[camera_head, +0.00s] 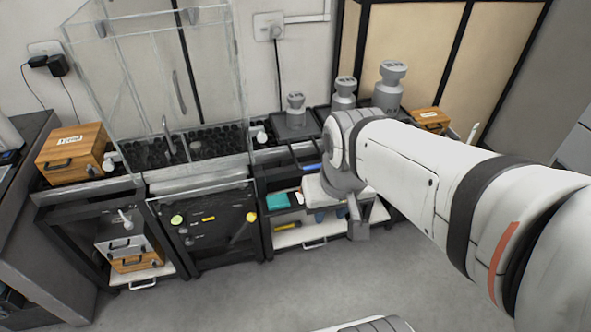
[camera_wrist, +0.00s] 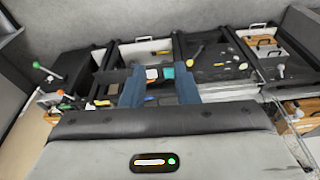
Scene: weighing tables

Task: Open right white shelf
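The right white shelf (camera_head: 290,240) is a low white pull-out board with a grey bar handle (camera_head: 315,243) on its front, beneath the right table. In the wrist view the white shelf (camera_wrist: 135,50) shows beyond the fingers, with its handle (camera_wrist: 144,39) toward the top. It looks pushed in. My gripper (camera_head: 330,214) is above and slightly right of the handle, apart from it. In the wrist view my gripper (camera_wrist: 160,84) has two blue fingers spread apart with nothing held between them. My arm hides the table's right part.
The left white shelf (camera_head: 143,283) holds white and wooden drawer boxes. A dark panel (camera_head: 215,230) with small tools stands between the tables. A teal box (camera_head: 277,201) lies above the right shelf. Grey weights (camera_head: 390,85) stand on top. The floor (camera_head: 240,295) in front is clear.

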